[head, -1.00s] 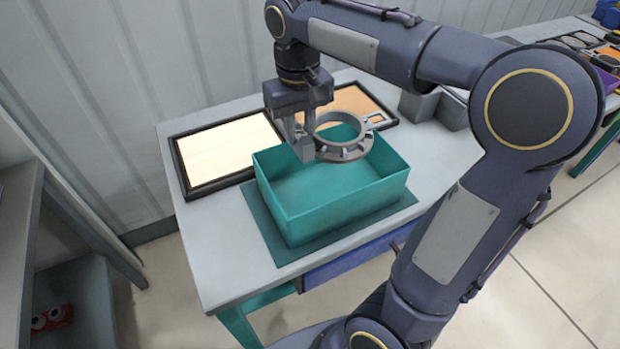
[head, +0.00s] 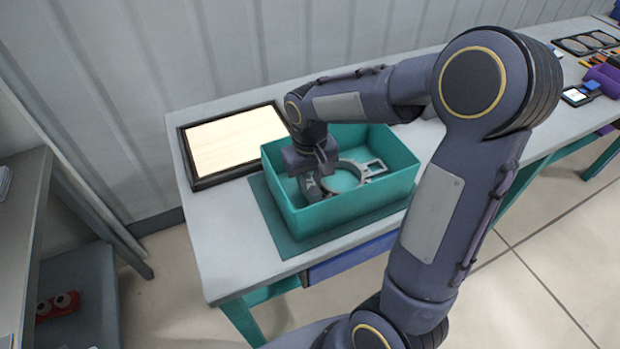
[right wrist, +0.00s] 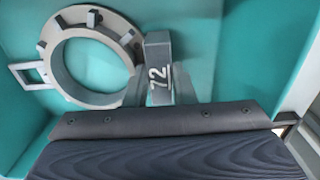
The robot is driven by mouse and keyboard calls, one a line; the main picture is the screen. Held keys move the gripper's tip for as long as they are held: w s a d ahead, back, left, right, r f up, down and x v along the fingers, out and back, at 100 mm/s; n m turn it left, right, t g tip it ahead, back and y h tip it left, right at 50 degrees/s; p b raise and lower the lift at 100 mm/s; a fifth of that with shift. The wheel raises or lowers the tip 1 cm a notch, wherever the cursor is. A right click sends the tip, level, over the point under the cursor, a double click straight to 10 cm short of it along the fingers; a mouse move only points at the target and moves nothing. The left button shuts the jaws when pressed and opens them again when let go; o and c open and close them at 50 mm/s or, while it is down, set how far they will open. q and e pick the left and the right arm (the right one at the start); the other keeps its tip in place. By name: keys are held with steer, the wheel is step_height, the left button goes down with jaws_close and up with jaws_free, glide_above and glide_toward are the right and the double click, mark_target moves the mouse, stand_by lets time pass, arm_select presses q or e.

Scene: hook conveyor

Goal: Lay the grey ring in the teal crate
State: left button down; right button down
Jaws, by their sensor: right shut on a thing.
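The teal crate (head: 345,212) stands on a dark teal mat on the table. The grey ring (head: 336,185), with small lugs and a square tab, is down inside the crate. My right gripper (head: 312,186) reaches into the crate from above and is shut on the ring's near left side. I cannot tell whether the ring touches the floor. My left gripper is not in view.
A black-framed pale panel (head: 235,143) lies on the table left of the crate. The crate walls surround my right gripper closely. Black trays and purple items (head: 605,78) are far right. A red thing with eyes (head: 57,305) sits on a low shelf at left.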

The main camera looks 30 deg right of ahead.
steer(key=shift+f, duration=0.2)
steer(key=c, duration=1.2)
jaws_free()
steer(key=shift+r, duration=0.1)
step_height(320, 180, up, 12)
steer(key=s+a+f+t+y, duration=0.1)
steer(key=s+a+t+y, duration=0.1)
steer(key=s, duration=0.6)
steer(key=s+a+f+t+y, duration=0.1)
steer(key=s+a+f+t, duration=0.1)
steer(key=s, duration=0.7)
steer(key=shift+a+f+t+y+p, duration=0.15)
steer(key=shift+a+t+y+p, duration=0.25)
steer(key=shift+a+t, duration=0.45)
